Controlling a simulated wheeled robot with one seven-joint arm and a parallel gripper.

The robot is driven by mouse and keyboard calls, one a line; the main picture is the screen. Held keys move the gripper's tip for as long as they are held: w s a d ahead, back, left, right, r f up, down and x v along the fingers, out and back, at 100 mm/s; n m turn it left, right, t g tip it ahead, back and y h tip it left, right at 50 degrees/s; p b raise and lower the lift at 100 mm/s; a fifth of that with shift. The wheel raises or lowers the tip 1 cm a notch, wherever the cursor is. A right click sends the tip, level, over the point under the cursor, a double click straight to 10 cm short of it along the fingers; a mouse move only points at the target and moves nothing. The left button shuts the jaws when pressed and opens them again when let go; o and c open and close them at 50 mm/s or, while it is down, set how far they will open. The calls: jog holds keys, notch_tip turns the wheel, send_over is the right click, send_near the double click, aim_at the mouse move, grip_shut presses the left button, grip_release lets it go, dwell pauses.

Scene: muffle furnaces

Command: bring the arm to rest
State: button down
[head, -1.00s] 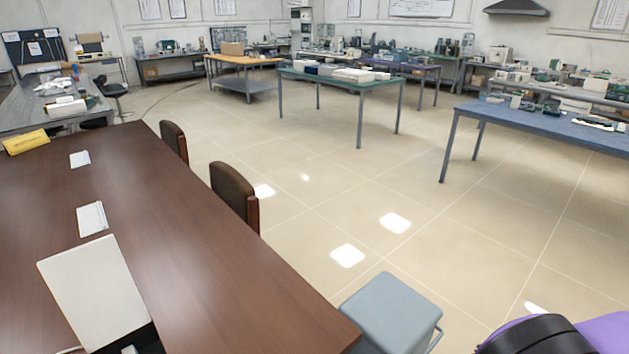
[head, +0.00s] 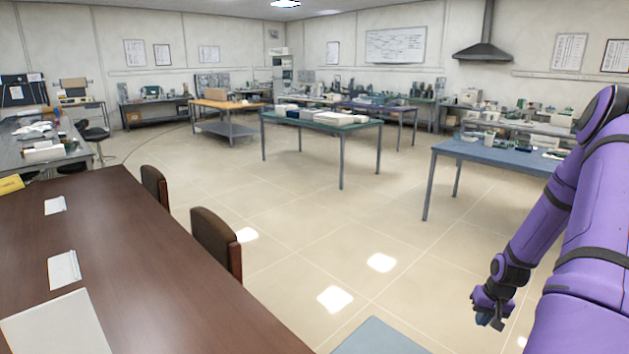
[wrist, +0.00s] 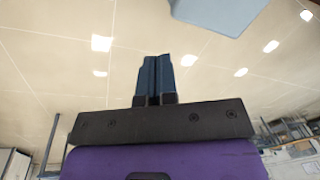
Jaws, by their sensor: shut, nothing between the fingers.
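My purple arm hangs down along the right side of the head view, with my gripper (head: 490,321) at its lower end, over the open floor. In the wrist view my gripper (wrist: 156,60) shows two dark blue fingers side by side, shut with nothing between them. The tiled floor lies beyond the fingers, and nothing touches them.
A grey-blue stool (head: 378,338) is at the bottom, left of my gripper; its seat also shows in the wrist view (wrist: 220,12). A brown table (head: 150,260) with two chairs fills the left. A blue-topped table (head: 490,156) stands behind my arm. The middle floor is clear.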

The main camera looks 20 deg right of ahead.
jog(key=w+a+r+n+h, duration=0.1)
jog(key=w+a+r, duration=0.1)
jog(key=a+r, duration=0.6)
jog(key=w+a+r+n+h, duration=0.1)
jog(key=w+a+r+n, duration=0.15)
jog(key=r, duration=0.95)
jog(key=w+a+r+h, duration=0.1)
jog(key=w+a+r, duration=0.1)
jog(key=a+r, duration=0.7)
jog(key=s+a+r+n+t, duration=0.2)
jog(key=s+a+r, duration=0.5)
jog(key=a+r, duration=0.4)
jog(key=s+a+r+n+t+y, duration=0.1)
jog(key=s+a+r+n+y, duration=0.1)
jog(key=s+a+r, duration=0.4)
jog(key=s+a, duration=0.1)
jog(key=s, duration=0.3)
jog(key=shift+s+t, duration=0.35)
jog(key=shift+t, duration=0.05)
jog(key=shift+a, duration=0.1)
